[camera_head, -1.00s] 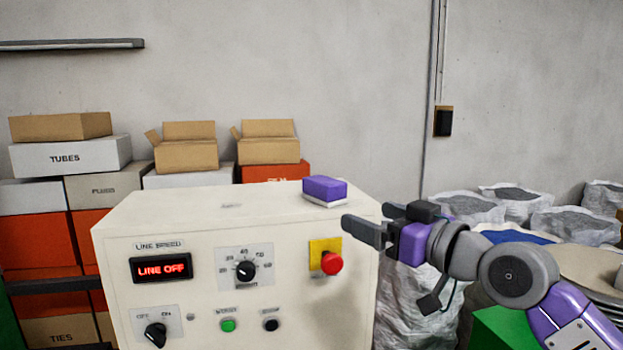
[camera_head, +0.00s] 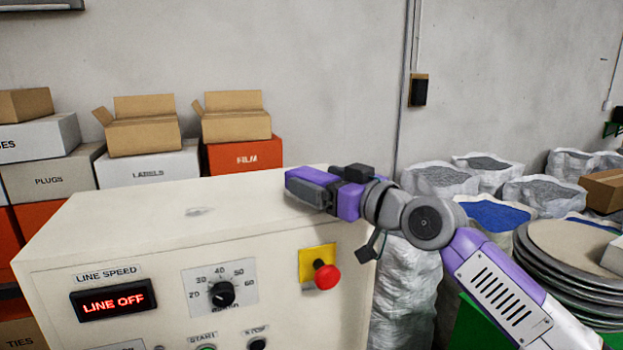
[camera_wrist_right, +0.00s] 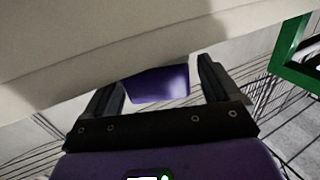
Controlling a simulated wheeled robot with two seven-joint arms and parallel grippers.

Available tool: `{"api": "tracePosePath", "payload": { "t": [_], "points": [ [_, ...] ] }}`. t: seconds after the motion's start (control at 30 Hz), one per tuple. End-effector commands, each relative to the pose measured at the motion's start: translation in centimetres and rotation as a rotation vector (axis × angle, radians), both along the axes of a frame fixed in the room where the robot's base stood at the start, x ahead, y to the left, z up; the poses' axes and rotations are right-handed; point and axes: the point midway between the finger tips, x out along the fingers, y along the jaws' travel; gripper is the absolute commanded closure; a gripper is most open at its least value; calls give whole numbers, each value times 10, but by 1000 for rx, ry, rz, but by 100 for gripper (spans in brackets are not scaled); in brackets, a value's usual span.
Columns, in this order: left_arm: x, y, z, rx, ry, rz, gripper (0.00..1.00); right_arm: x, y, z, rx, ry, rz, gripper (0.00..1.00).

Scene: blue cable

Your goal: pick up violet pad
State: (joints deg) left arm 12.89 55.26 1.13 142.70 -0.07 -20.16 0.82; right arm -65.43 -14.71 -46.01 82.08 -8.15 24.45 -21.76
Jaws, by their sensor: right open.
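The violet pad (camera_head: 303,174) is on top of the cream control cabinet, near its right back corner. In the head view my right gripper (camera_head: 311,188) is at the pad and hides most of it. In the right wrist view the violet pad (camera_wrist_right: 157,84) shows between the two dark fingers of my right gripper (camera_wrist_right: 160,74). The gripper is open, with a gap visible on the right side of the pad. I cannot tell whether the left finger touches it. My left gripper is not in view.
The cream cabinet (camera_head: 130,225) has a red button (camera_head: 327,276), a dial (camera_head: 222,294) and a LINE OFF display (camera_head: 113,300) on its front. Its top left of the pad is mostly clear. Boxes (camera_head: 148,168) stand behind it, and sacks (camera_head: 436,180) stand to the right.

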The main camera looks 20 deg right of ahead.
Motion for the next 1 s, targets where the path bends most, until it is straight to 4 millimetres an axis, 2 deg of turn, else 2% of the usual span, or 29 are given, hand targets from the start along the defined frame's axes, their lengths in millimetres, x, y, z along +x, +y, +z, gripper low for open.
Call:
{"api": "tracePosePath", "payload": {
  "t": [0.07, 0.3, 0.63, 1.0],
  "points": [
    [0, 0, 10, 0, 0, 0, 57, 8, 4, 6, -3, -1, 4, 11],
    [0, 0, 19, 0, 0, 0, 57, 24, 8, 3, -1, -1, 2, 11],
    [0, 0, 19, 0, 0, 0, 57, 26, 8, 1, -1, 0, 0, 11],
    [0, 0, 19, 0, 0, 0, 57, 26, 8, 1, -1, 0, 0, 66]
  ]
}}
